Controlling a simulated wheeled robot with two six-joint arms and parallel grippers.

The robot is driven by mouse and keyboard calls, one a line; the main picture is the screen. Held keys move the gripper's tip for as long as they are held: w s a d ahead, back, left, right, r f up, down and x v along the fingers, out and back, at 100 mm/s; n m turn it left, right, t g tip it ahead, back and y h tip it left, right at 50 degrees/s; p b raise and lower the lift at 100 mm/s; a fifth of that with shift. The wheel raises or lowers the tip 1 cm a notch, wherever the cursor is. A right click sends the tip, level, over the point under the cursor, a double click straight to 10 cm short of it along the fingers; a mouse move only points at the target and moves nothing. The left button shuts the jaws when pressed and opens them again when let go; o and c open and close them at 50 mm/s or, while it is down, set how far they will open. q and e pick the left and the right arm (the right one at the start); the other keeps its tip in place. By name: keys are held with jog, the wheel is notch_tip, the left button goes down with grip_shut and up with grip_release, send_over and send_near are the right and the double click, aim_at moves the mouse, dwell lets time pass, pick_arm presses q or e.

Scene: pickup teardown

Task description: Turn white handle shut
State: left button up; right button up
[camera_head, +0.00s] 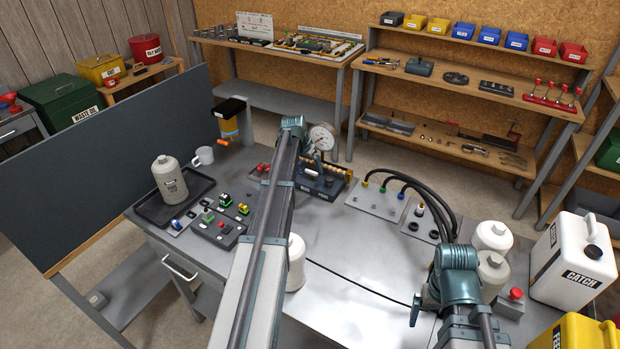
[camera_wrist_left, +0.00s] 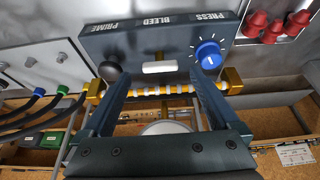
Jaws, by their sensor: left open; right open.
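The white handle (camera_wrist_left: 160,67) is a short white bar on the dark block (camera_wrist_left: 150,35), at the BLEED label. It lies crosswise in the left wrist view, parallel to the block's edge. A black knob (camera_wrist_left: 111,70) is at PRIME and a blue dial (camera_wrist_left: 208,55) at PRESS. My left gripper (camera_wrist_left: 159,84) is open, its fingers to either side of the handle; I cannot tell whether they touch the block. In the head view my left arm partly covers the block (camera_head: 322,184). My right gripper (camera_head: 416,309) is open and empty over the bench, away from the block.
A round gauge (camera_head: 321,137) stands above the block. A striped white and amber tube (camera_wrist_left: 160,91) runs along the block's edge. Right of it is a grey plate (camera_head: 376,201) with black hoses. White canisters (camera_head: 492,237) stand beside my right arm. The bench's front middle is mostly clear.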

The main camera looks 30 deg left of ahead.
aim_at(311, 175)
pick_arm(q)
jog(key=b+x, duration=0.1)
jog(key=x, duration=0.1)
jog(key=shift+w+f, duration=0.15)
jog(key=shift+f, duration=0.1)
pick_arm(e)
notch_tip(311, 175, down, 2)
jog(key=shift+f, duration=0.2)
jog(key=shift+r, duration=0.1)
pick_arm(q)
jog(key=c, duration=1.4)
